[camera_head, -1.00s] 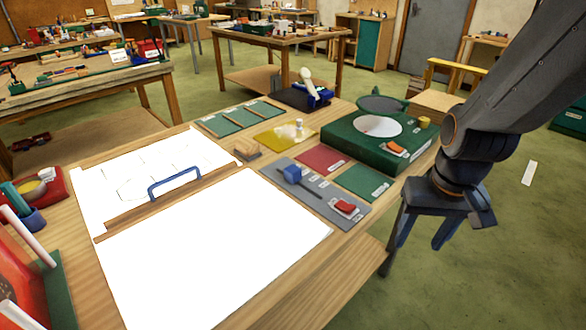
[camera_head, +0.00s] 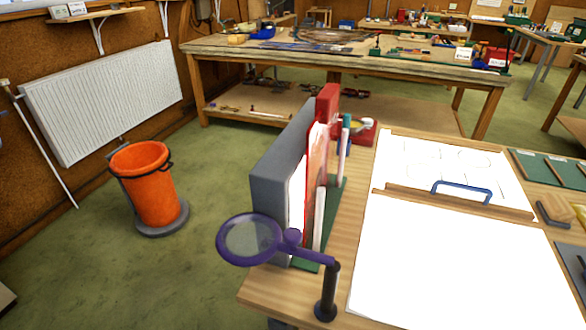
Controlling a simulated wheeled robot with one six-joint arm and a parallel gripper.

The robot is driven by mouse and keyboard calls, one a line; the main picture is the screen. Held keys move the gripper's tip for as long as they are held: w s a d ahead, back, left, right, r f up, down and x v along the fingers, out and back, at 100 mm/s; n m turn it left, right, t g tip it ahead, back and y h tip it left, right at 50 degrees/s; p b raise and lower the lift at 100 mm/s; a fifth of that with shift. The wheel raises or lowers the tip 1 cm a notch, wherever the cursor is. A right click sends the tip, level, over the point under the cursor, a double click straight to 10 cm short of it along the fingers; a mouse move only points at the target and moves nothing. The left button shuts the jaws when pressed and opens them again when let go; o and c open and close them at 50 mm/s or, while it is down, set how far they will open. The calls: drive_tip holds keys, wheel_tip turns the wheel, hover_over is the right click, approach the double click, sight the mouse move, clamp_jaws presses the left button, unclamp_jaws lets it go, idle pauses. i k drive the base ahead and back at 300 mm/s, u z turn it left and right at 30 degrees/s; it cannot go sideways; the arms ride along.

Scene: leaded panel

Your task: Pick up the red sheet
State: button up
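A red sheet (camera_head: 316,165) stands upright on edge in a rack with a green base (camera_head: 334,215) at the left end of the workbench. A grey block (camera_head: 278,170) stands to its left, with a white sheet edge (camera_head: 297,195) between them. Pale upright rods (camera_head: 319,220) stand at its right and hide part of it. My gripper is out of view, so I cannot see its state now. The flat red piece seen earlier on the bench's right side is also out of view.
A purple-rimmed magnifier (camera_head: 250,240) on a dark post (camera_head: 327,290) stands in front of the rack. White paper (camera_head: 450,270) and a wooden bar with a blue handle (camera_head: 462,190) cover the bench middle. An orange bin (camera_head: 146,185) stands on open floor at left.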

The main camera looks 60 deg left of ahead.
sight(321, 134)
drive_tip(key=u, duration=2.35)
